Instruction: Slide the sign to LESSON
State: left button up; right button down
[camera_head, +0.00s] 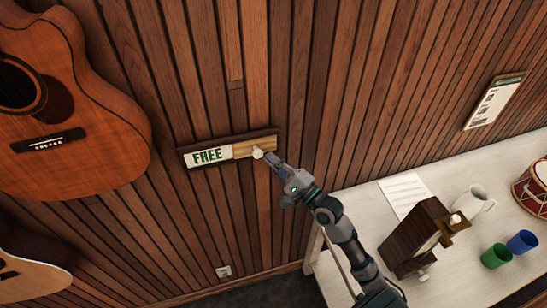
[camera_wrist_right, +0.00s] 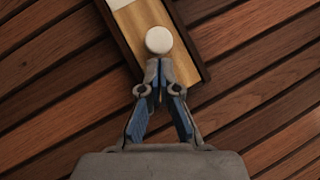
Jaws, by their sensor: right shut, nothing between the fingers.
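The sign (camera_head: 186,159) is a dark wooden frame on the slatted wall, with a white FREE panel (camera_head: 208,156) showing at its left end. A light wooden slider (camera_head: 243,143) covers the right part, with a round white knob (camera_head: 257,152) on it. The knob also shows in the right wrist view (camera_wrist_right: 159,40). My right gripper (camera_head: 268,157) is shut and empty, its fingertips right at the knob's edge; I cannot tell whether they touch it. My left gripper is not in view.
Guitars (camera_head: 85,120) hang on the wall to the left. At the right, a white table (camera_head: 465,255) holds a dark wooden box (camera_head: 408,240), a white jug (camera_head: 474,203), green (camera_head: 496,256) and blue (camera_head: 522,242) cups and a red drum (camera_head: 533,190). The wall around the sign is clear.

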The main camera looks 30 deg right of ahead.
jog(key=shift+w+a, duration=0.1)
jog(key=shift+a, duration=0.15)
